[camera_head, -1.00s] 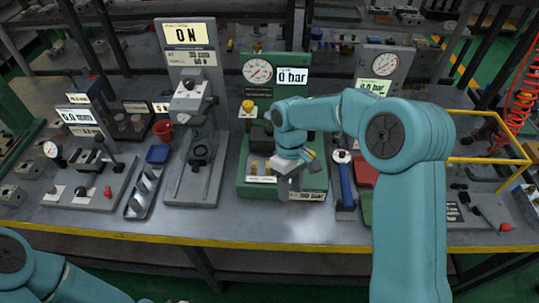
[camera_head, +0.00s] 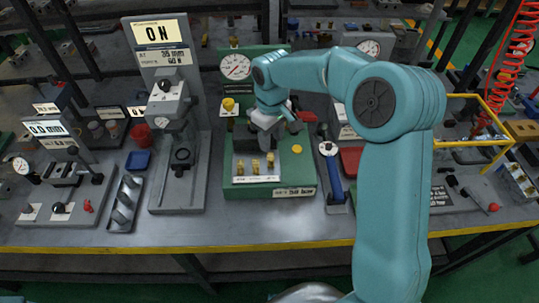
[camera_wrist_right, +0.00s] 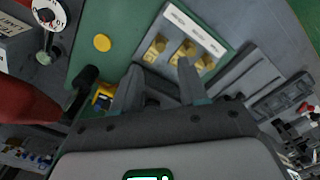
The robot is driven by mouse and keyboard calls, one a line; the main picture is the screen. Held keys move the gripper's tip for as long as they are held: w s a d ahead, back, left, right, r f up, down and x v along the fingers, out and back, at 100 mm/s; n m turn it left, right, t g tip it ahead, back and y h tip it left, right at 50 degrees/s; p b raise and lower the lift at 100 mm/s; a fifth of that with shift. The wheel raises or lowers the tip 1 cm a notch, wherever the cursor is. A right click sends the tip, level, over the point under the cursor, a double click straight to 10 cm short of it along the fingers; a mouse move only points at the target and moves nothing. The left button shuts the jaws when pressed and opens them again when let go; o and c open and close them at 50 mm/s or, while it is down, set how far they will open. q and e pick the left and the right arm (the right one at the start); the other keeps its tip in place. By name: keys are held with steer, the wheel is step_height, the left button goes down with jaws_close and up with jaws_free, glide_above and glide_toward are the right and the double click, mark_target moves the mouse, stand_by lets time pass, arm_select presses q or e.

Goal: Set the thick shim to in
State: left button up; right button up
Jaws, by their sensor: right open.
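Three small brass pieces (camera_head: 255,167) stand in a row behind a white label strip on the green fixture (camera_head: 300,175). They also show in the right wrist view (camera_wrist_right: 183,51), beyond my fingertips. I cannot tell which piece, if any, is the thick shim; the label text is too small to read. My right gripper (camera_head: 267,133) is over the back part of the green fixture. In the right wrist view its two fingers (camera_wrist_right: 162,82) are apart, with nothing seen held between them. The gripper hides part of the fixture's dark block. My left gripper is not in view.
A round pressure gauge (camera_head: 236,67) stands behind the fixture. A grey press (camera_head: 180,165) with a 0 N display stands to its left, and a blue-handled tool (camera_head: 333,175) to its right. A yellow disc (camera_head: 297,149) lies on the fixture. The bench front is clear.

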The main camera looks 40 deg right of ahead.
mark_target(271, 159)
step_height(271, 159, down, 8)
steer(key=shift+r+p, duration=0.15)
steer(key=shift+p, duration=0.25)
steer(key=shift+a+f, duration=0.1)
steer(key=shift+f, duration=0.3)
steer(key=shift+s+r, duration=0.1)
steer(key=shift+s, duration=0.05)
jaws_close()
